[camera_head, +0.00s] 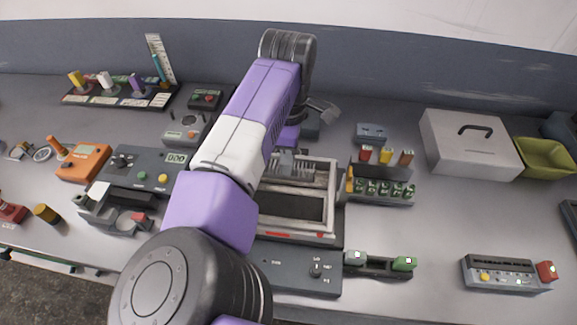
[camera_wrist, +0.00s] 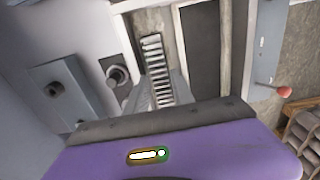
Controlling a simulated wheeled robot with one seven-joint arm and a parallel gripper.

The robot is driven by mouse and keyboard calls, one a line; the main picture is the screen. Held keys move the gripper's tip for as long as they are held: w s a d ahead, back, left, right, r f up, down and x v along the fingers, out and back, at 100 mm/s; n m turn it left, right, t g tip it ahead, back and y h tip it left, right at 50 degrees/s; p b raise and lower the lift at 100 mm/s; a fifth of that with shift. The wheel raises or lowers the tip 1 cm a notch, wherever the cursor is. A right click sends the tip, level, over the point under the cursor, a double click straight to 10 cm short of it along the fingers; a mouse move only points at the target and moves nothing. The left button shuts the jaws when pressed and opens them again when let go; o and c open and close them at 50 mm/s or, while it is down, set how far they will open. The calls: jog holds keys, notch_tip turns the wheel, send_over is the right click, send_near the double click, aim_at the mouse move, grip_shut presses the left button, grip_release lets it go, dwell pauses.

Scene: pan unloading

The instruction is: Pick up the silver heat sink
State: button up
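The silver heat sink (camera_head: 292,163) is a finned metal block at the back of the open tray (camera_head: 333,203) in the middle of the bench. In the wrist view its row of pale fins (camera_wrist: 156,62) runs away from my gripper (camera_wrist: 157,84). The grey fingers stand apart on either side of the fins in that view. I cannot tell whether they are around the heat sink or still above it. In the head view my arm hides the fingers and part of the heat sink.
Left of the tray stands a dark control box (camera_head: 143,165) with knobs. To the right are a block of green parts (camera_head: 382,190), a grey lidded box (camera_head: 468,145) and a yellow-green bin (camera_head: 545,158). The bench between the tray and the grey box is partly clear.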

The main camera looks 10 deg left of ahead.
jog(key=shift+f, duration=1.35)
grip_shut()
jog(key=shift+r, duration=0.15)
